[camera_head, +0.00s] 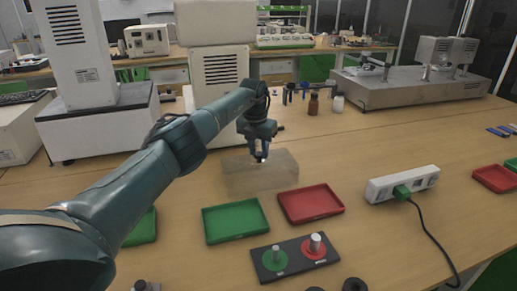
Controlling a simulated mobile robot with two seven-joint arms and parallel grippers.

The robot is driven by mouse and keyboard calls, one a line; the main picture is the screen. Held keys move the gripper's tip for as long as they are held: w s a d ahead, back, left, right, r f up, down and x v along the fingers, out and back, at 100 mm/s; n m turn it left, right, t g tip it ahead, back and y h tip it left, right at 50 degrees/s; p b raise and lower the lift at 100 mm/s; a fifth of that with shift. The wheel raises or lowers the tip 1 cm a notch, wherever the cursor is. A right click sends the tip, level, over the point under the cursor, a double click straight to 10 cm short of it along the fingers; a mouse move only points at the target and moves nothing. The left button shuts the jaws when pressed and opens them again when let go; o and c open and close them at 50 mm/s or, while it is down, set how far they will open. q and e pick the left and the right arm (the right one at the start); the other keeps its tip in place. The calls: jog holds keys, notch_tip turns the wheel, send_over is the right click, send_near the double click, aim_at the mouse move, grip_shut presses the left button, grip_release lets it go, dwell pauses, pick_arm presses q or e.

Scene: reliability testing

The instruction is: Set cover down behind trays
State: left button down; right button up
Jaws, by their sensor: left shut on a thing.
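A see-through box-shaped cover (270,178) is just behind the trays, at or very near the table top; I cannot tell whether it touches the table. My left gripper (261,158) is above it, pointing down and shut on the top of the cover. The green tray (235,222) lies in front of the cover to the left. The red tray (310,204) lies in front of it to the right. My right gripper is not in view.
A black plate with a green and a red disc and metal pegs (295,256) lies in front of the trays. A white power strip (402,184) with a green plug and cable is at the right. Brown and white bottles (313,105) stand behind the cover. Large white instruments (98,118) stand at the left.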

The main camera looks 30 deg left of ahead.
pick_arm(q)
jog(key=shift+f, duration=0.6)
jog(key=c, duration=1)
grip_release()
